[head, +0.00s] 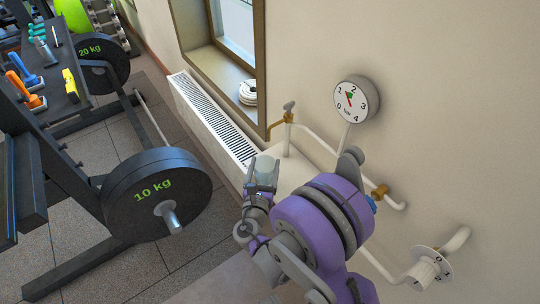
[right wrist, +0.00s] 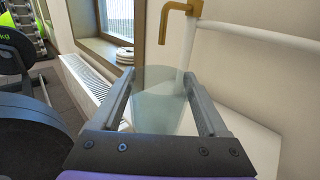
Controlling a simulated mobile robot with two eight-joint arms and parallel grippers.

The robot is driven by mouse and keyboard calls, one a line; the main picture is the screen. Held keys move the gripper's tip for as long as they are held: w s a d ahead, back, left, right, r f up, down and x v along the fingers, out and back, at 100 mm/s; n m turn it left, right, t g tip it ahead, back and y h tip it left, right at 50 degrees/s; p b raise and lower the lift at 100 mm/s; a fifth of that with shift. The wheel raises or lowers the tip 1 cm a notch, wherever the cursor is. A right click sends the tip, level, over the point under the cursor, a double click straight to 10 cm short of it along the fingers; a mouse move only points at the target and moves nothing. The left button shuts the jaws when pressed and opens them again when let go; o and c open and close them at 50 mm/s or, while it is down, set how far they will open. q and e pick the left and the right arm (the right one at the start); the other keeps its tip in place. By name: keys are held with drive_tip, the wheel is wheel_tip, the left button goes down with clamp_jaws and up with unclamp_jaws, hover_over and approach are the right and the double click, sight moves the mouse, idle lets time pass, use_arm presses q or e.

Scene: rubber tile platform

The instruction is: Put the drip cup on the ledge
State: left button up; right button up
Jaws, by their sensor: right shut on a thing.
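The drip cup (head: 266,166) is a pale, see-through cup. My right gripper (head: 262,182) is shut on it, with one finger on each side. In the right wrist view the cup (right wrist: 158,103) stands upright between the fingers and looks empty. A white ledge (head: 297,170) runs along the wall behind and right of the cup; it also shows in the right wrist view (right wrist: 258,143). Whether the cup's base touches anything is hidden by the gripper. My left gripper is not in view.
A brass tap (head: 280,124) on a white pipe stands close behind the cup. A gauge (head: 356,99) hangs on the wall. A white radiator (head: 212,118) lies under the window sill, which holds a white coil (head: 248,92). A barbell rack with a weight plate (head: 150,205) stands left.

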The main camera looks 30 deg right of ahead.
drive_tip(key=shift+w+d+f+b, duration=0.3)
drive_tip(key=shift+w+d+f, duration=0.3)
drive_tip(key=shift+w+d, duration=0.4)
drive_tip(key=shift+w+d+f+b, duration=0.35)
drive_tip(key=shift+w+d+f, duration=0.35)
drive_tip(key=shift+w, duration=0.4)
drive_tip(key=shift+w+d+f+b, duration=0.3)
drive_tip(key=shift+w+d+f, duration=0.2)
drive_tip(key=shift+w+d, duration=0.5)
drive_tip(key=shift+f, duration=0.2)
drive_tip(key=o, duration=1.2)
drive_tip(key=shift+o, duration=0.2)
drive_tip(key=shift+r, duration=0.15)
